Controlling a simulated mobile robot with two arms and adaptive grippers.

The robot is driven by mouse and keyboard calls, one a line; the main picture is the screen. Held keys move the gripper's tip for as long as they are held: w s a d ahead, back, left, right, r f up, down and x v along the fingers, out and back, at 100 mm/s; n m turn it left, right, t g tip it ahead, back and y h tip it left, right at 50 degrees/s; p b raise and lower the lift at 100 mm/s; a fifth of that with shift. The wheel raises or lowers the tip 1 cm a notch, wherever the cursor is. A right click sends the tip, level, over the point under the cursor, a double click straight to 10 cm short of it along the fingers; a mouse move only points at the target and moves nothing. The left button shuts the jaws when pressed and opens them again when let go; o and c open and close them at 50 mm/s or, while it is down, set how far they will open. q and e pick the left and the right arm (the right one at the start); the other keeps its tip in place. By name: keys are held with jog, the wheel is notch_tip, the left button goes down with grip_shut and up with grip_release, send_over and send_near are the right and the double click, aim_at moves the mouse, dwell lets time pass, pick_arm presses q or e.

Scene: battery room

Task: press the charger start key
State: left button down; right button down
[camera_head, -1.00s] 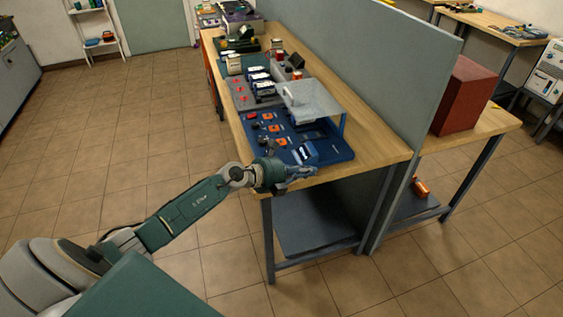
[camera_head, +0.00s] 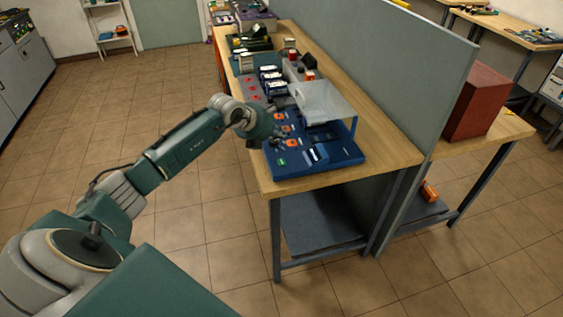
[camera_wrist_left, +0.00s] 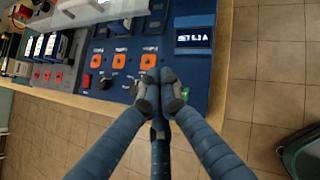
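The charger is a blue panel (camera_head: 330,158) on the near end of the bench, with orange-framed controls and a lit display; the display (camera_wrist_left: 195,38) shows at the top of the left wrist view. A small green key (camera_head: 281,162) sits on the panel's near left part. In the left wrist view the green key (camera_wrist_left: 186,93) is partly hidden behind a finger. My left gripper (camera_wrist_left: 160,85) has its fingers together over the panel, beside the green key; contact cannot be told. In the head view my left gripper (camera_head: 274,135) is largely hidden by its wrist. My right gripper is out of view.
A clear raised shelf (camera_head: 322,102) stands over the back of the panel. Blue-and-white batteries (camera_head: 272,80) stand farther along the bench. A grey divider (camera_head: 400,70) runs behind it. Bare wood (camera_head: 385,160) lies right of the panel, and open floor lies left.

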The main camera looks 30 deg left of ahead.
aim_at(281, 163)
pick_arm(q)
notch_tip(281, 163, down, 9)
jog(key=b, duration=0.5)
jog(key=shift+b, duration=0.35)
jog(key=shift+r, duration=0.1)
dwell(0.6)
jog(key=shift+f+b, duration=0.35)
jog(key=shift+f, duration=0.05)
jog(key=shift+f+b, duration=0.35)
jog(key=shift+f, duration=0.05)
dwell(0.7)
dwell(0.4)
jog(key=shift+r+p, duration=0.5)
jog(key=shift+r, duration=0.3)
